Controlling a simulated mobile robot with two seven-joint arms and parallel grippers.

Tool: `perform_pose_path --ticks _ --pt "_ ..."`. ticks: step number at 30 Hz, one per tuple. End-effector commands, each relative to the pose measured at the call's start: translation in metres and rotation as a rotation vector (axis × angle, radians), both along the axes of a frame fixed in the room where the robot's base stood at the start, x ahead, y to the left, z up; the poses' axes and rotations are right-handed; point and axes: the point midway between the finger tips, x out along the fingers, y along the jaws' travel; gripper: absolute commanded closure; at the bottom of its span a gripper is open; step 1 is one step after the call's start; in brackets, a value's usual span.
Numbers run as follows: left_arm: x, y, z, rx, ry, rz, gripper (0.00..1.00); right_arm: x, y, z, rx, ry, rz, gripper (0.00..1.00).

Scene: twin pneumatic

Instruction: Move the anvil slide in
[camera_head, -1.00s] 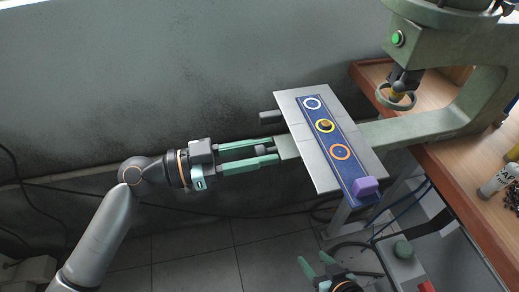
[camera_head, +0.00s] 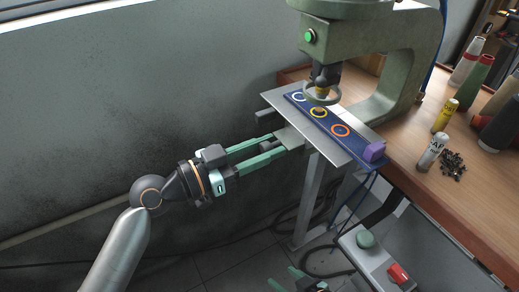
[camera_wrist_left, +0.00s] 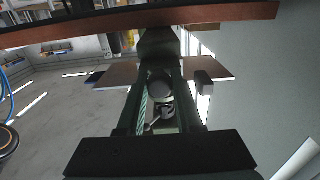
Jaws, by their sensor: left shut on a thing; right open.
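The anvil slide is a flat grey plate (camera_head: 335,150) carrying a blue strip (camera_head: 329,128) with white, yellow and orange rings and a purple block (camera_head: 374,151) at its near end. A small gold-coloured piece sits at the yellow ring. The plate lies under the green press (camera_head: 360,34), close below its ram and round guard ring (camera_head: 322,94). My left gripper (camera_head: 280,143) is shut on the slide's grey-green tongue (camera_head: 291,138). The plate's underside shows ahead of the fingers in the left wrist view (camera_wrist_left: 212,68). My right gripper (camera_head: 284,277) is open and empty, low at the bottom edge.
A control box with green (camera_head: 365,239) and red (camera_head: 398,273) buttons stands low in front. The wall is behind my left arm.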

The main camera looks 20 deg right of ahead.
Motion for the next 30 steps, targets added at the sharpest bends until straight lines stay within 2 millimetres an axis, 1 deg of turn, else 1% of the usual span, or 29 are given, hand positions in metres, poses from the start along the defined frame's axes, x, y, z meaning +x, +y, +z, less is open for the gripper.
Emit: perform_pose_path --ticks 1,6,8,9,23,26,29,30 --pt "0.0 -0.002 0.002 -0.005 -0.003 0.001 0.64 0.0 0.0 0.0 0.0 0.0 0.0 0.39" --pt "0.0 -0.002 0.002 -0.005 -0.003 0.0 0.44 0.0 0.0 0.0 -0.001 0.0 -0.001 0.39" --pt "-0.001 -0.002 0.002 -0.005 -0.002 -0.002 0.38 0.001 0.0 0.0 -0.001 0.0 -0.001 0.39" --pt "-0.001 -0.002 0.002 -0.005 -0.002 -0.004 0.36 0.001 0.0 0.0 -0.001 0.0 0.0 0.39" --pt "-0.005 -0.002 0.001 -0.003 0.001 -0.013 0.36 0.002 0.0 0.0 -0.001 -0.003 -0.001 0.39" --pt "-0.005 0.006 0.0 -0.002 0.0 -0.009 0.36 0.003 0.0 -0.002 -0.001 -0.004 -0.001 0.39" --pt "-0.008 0.022 -0.001 0.0 -0.001 -0.005 0.36 0.003 -0.001 -0.004 -0.001 -0.003 -0.001 0.39" --pt "-0.009 0.03 -0.002 0.001 -0.002 -0.002 0.36 0.003 -0.001 -0.006 -0.001 -0.003 -0.001 0.39"
